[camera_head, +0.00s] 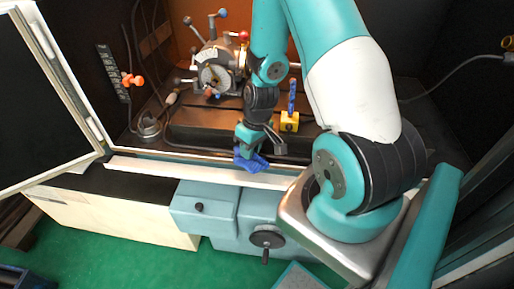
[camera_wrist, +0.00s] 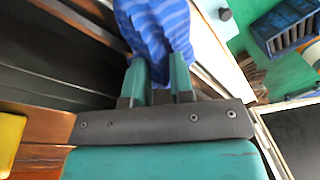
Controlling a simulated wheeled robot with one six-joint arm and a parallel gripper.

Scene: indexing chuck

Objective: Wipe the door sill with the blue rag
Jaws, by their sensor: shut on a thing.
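The blue rag (camera_head: 250,164) hangs from my gripper (camera_head: 249,150) at the white door sill (camera_head: 200,171), near the sill's middle. In the wrist view the rag (camera_wrist: 158,32) is a striped blue cloth, and the two teal fingers of my gripper (camera_wrist: 160,78) are shut on it. The rag overlaps the sill in the head view. Whether it presses on the surface I cannot tell. The sill stretches left toward the open door and right until my arm hides it.
The indexing chuck (camera_head: 215,75) stands on the machine bed behind the sill. A yellow block (camera_head: 289,122) with a blue tool sits right of my gripper. An open door (camera_head: 40,95) is at left. A handwheel (camera_head: 267,239) is below the sill. A blue crate (camera_wrist: 285,28) shows in the wrist view.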

